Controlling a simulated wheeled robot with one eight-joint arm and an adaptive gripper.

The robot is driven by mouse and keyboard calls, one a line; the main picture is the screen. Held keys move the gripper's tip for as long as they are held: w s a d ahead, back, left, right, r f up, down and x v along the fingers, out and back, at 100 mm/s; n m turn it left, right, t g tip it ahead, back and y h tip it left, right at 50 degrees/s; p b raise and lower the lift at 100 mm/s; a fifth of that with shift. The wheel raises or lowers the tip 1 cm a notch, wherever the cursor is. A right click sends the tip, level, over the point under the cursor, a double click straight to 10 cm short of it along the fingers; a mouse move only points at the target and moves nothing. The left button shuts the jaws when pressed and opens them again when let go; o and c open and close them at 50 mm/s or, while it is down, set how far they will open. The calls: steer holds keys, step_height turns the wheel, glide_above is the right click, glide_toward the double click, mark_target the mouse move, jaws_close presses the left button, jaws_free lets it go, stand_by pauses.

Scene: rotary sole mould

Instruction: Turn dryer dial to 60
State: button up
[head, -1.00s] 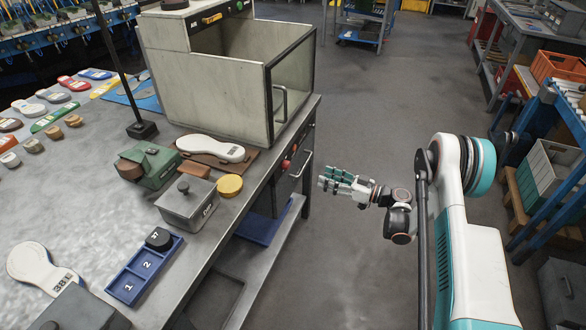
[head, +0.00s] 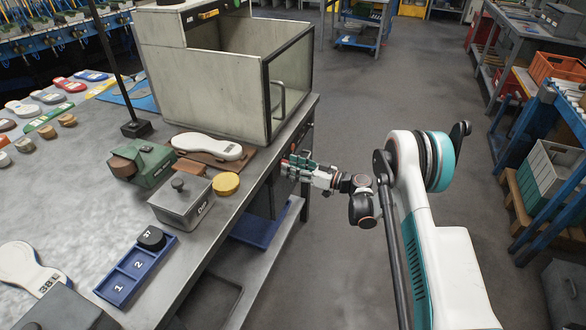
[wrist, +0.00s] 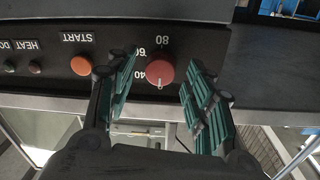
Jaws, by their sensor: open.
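The red dial (wrist: 160,72) is on the dark control panel (wrist: 110,48) in the wrist view, which shows the panel upside down. Labels 40, 60 and 80 stand around the dial. A pale mark on the dial points to the bottom of the picture, away from the 60. My gripper (wrist: 161,78) is open, with one green-padded finger on each side of the dial and visible gaps between. In the head view my gripper (head: 288,168) is at the bench's right side and hides the dial.
An orange START button (wrist: 81,65) and HEAT lamp (wrist: 35,68) sit left of the dial. The bench (head: 250,190) carries a pale booth (head: 205,80), a grey lidded box (head: 180,203) and a blue tray (head: 135,268).

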steer(key=c, duration=1.1)
steer(key=shift+m, duration=0.4)
steer(key=m, duration=1.1)
steer(key=m+g, duration=0.1)
steer(key=m, duration=1)
steer(key=shift+w+d, duration=0.15)
